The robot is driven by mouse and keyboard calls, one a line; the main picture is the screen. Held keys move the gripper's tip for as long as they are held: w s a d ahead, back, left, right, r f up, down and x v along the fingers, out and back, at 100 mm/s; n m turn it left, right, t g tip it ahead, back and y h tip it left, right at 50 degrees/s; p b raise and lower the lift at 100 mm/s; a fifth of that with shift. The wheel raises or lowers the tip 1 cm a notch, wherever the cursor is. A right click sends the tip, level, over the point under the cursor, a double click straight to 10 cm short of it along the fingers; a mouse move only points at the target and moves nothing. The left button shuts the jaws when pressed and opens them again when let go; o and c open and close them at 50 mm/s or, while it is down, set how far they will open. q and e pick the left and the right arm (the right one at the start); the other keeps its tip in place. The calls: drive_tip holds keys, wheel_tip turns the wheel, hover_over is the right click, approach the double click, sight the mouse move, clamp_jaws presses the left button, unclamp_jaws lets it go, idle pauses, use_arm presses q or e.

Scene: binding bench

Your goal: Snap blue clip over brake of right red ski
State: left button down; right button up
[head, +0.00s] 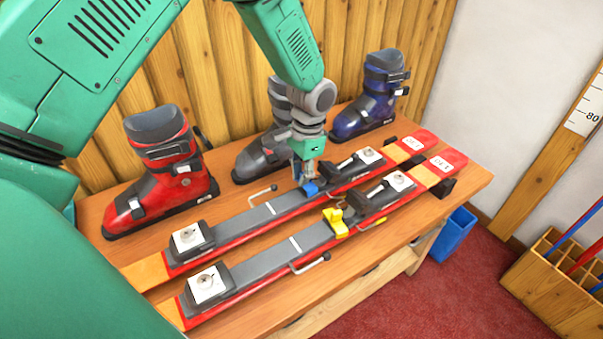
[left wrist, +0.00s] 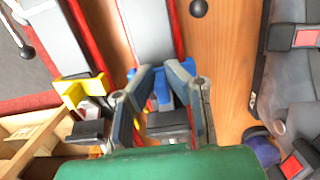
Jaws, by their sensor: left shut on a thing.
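Two red skis lie side by side on the bench, a far one (head: 268,211) and a near one (head: 270,262). Brake arms with dark tips stick out beside them, one at the far ski (head: 262,194) and one at the near ski (head: 311,264). My left gripper (head: 306,178) is shut on the blue clip (head: 311,188), at the far ski's middle. The left wrist view shows the blue clip (left wrist: 163,90) between the fingers over the ski. I cannot tell whether it is seated. A yellow clip (head: 335,222) sits on the near ski. My right gripper is not in view.
A red boot (head: 162,180), a grey boot (head: 258,155) and a blue boot (head: 368,105) stand along the wooden wall behind the skis. A blue bin (head: 453,236) is beyond the bench's right end. A wooden rack (head: 560,290) stands at the far right.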

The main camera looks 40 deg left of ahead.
use_arm(q)
drive_tip(key=shift+f, duration=0.8)
drive_tip(key=c, duration=1)
unclamp_jaws()
drive_tip(key=shift+c, duration=0.2)
drive_tip(key=shift+r, duration=0.1)
drive_tip(key=shift+r+p, duration=4.45)
drive_tip(key=shift+r, duration=0.5)
drive_tip(key=shift+s+d+f, duration=0.1)
